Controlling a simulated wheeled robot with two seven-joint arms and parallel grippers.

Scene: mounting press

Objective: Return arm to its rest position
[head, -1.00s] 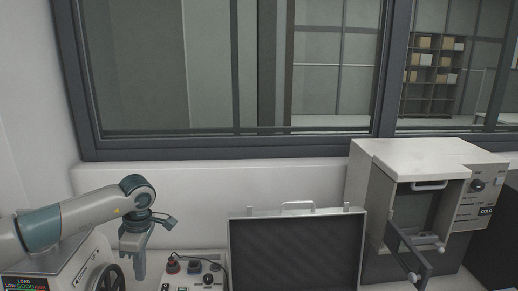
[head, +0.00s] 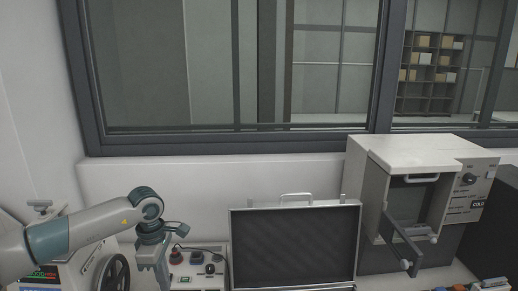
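My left arm comes in from the left edge, and my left gripper (head: 157,262) hangs down at its end. It is in front of the control box and to the right of the handwheel. Its fingertips run to the bottom of the picture, and I cannot tell whether it is open or shut. I see nothing held in it. My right arm and gripper are not in view.
A white machine with a handwheel (head: 112,274) stands at lower left, partly behind my arm. A control box (head: 215,270) with knobs sits beside an open case (head: 293,247). A white cabinet machine (head: 420,150) with its front open stands at right. A window is behind.

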